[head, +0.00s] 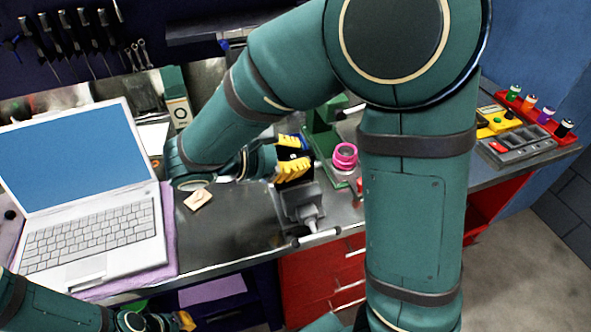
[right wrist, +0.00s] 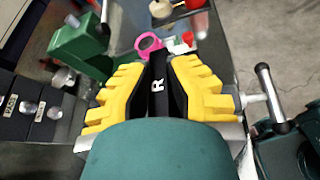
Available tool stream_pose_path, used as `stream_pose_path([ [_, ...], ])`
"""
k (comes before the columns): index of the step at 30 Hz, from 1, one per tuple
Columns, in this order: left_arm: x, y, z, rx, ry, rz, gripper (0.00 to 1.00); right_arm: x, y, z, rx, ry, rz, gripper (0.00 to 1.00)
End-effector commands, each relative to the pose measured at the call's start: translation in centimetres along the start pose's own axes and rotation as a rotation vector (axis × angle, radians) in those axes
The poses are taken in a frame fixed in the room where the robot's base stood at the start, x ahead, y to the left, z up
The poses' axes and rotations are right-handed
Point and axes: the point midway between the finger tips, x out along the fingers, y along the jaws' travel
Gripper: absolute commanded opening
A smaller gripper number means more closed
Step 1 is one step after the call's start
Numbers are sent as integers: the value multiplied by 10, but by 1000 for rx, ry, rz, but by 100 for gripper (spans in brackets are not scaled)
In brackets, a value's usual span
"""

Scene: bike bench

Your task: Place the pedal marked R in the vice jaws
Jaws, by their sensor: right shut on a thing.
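The pedal marked R (right wrist: 158,75) is black with a white R and stands between the yellow fingers of my right gripper (right wrist: 158,95). In the head view my right gripper (head: 291,156) is shut on it, and little of the pedal shows. The grey vice (head: 303,203) is at the bench's front edge, just below and in front of these fingers. Its bar handle also shows in the right wrist view (right wrist: 270,95). The fingers hide the jaws, so I cannot tell whether the pedal is between them. My left gripper (head: 165,321) is low at the left, partly cut off.
An open laptop (head: 95,235) lies on a purple mat at the left. A small tan card (head: 198,199) is on the bench. A green tool (head: 322,135) and a pink ring (head: 345,156) stand beyond the vice. Coloured bottles (head: 530,103) are at the right.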

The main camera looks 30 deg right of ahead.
Motion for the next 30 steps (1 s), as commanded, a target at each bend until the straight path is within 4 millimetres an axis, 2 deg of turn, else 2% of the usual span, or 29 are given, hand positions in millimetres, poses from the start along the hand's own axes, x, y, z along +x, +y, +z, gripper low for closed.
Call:
stream_pose_path([
  [3, 8, -3, -1, 1, 3, 0, 0, 8, -6, -18, -4, -1, -2, 0],
  [6, 11, -4, -1, 1, 5, 0, 0, 12, -8, -26, -4, -1, -2, 0],
  [12, 9, -3, -1, 1, 6, 0, 0, 11, -8, -25, -1, 1, -1, 0],
  [13, 9, -3, -1, 1, 6, 0, 0, 11, -8, -25, -1, 1, -1, 27],
  [14, 9, -3, -1, 1, 5, 0, 0, 11, -8, -25, -1, 1, -1, 37],
  [25, 8, -3, -1, 1, 5, 0, 0, 8, -7, -25, -1, 1, 0, 38],
  [30, 3, -1, -1, 0, 3, 0, 0, -12, -6, -24, -1, 2, 3, 38],
])
